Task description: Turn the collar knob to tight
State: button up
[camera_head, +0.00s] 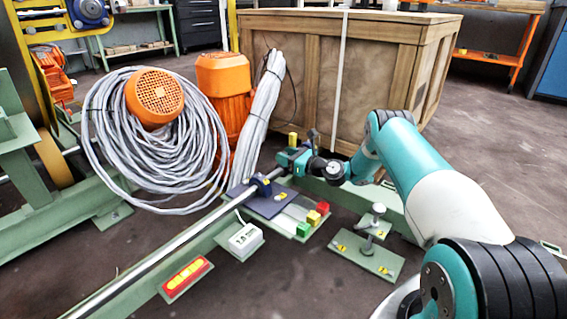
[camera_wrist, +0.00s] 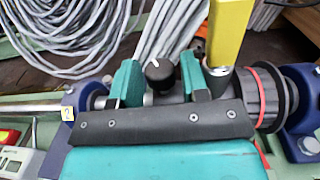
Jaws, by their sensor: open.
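A black round knob (camera_wrist: 158,72) with a white pointer line on top shows in the wrist view, on a dark collar on the shaft. Its line points up and slightly left in the picture. My gripper (camera_wrist: 160,76) is open, with one teal finger on each side of the knob. A gap shows on both sides, and I cannot tell how far down the fingers reach. A dark bar across my gripper hides the lower part of the collar. In the head view my gripper (camera_head: 288,160) is over the far end of the shaft (camera_head: 180,238), where the knob cannot be made out.
A yellow upright (camera_wrist: 229,32) stands close right of my fingers, near a red ring (camera_wrist: 262,95). Blue supports (camera_wrist: 82,96) hold the shaft. Coiled grey cable (camera_head: 105,150), an orange motor (camera_head: 222,85) and a wooden crate (camera_head: 300,70) stand behind. A green plate (camera_head: 365,255) lies right.

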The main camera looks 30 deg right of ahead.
jog(key=shift+w+a, duration=0.2)
jog(key=shift+w, duration=0.35)
jog(key=c, duration=0.6)
jog(key=shift+r+m+h+p, duration=0.15)
jog(key=shift+m+h+p, duration=0.2)
jog(key=shift+p, duration=0.2)
jog(key=shift+a+r+t+h+p, duration=0.1)
jog(key=shift+t+h+p, duration=0.25)
jog(key=shift+p, duration=0.15)
jog(key=m+h+p, duration=0.2)
jog(key=h+p, duration=0.1)
jog(key=shift+t, duration=0.25)
jog(key=shift+m+h+p, duration=1.2)
jog(key=shift+m+h, duration=0.15)
jog(key=shift+h, duration=0.55)
jog(key=shift+f+m+h, duration=0.3)
jog(key=shift+h, duration=0.2)
